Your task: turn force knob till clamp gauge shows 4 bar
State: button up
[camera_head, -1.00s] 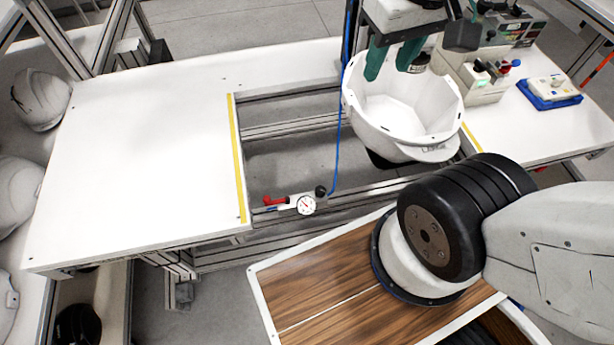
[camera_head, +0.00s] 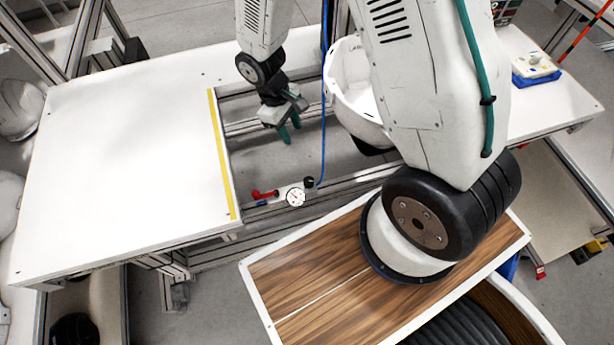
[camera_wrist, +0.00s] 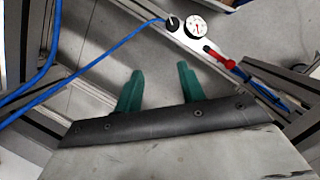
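The clamp gauge (camera_head: 295,197) is a small round white dial on a pale block at the front frame rail; its reading is too small to tell. It also shows in the wrist view (camera_wrist: 194,24). The black force knob (camera_head: 309,182) sits at one end of the block, and it shows in the wrist view (camera_wrist: 173,22) beside the gauge. A red lever (camera_head: 264,194) is at the other end. My gripper (camera_head: 290,137) hangs over the table's opening, behind the gauge and apart from it. In the wrist view its green fingers (camera_wrist: 158,88) are spread with nothing between them.
A white helmet shell (camera_head: 352,85) stands right of my gripper, partly hidden by my arm. A blue hose (camera_head: 324,130) runs down to the knob end of the block. The white tabletop (camera_head: 120,150) at left is clear. A blue tray (camera_head: 535,78) lies at far right.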

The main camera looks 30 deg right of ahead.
jog(key=n+g, duration=0.1)
jog(key=n, duration=0.1)
send_near(309, 180)
jog(key=shift+h, duration=0.3)
jog(key=x, duration=0.8)
jog(key=shift+s+a+f, duration=0.1)
jog(key=shift+a+f, duration=0.2)
jog(key=shift+f, duration=0.1)
jog(key=shift+g, duration=0.3)
jog(key=c, duration=0.7)
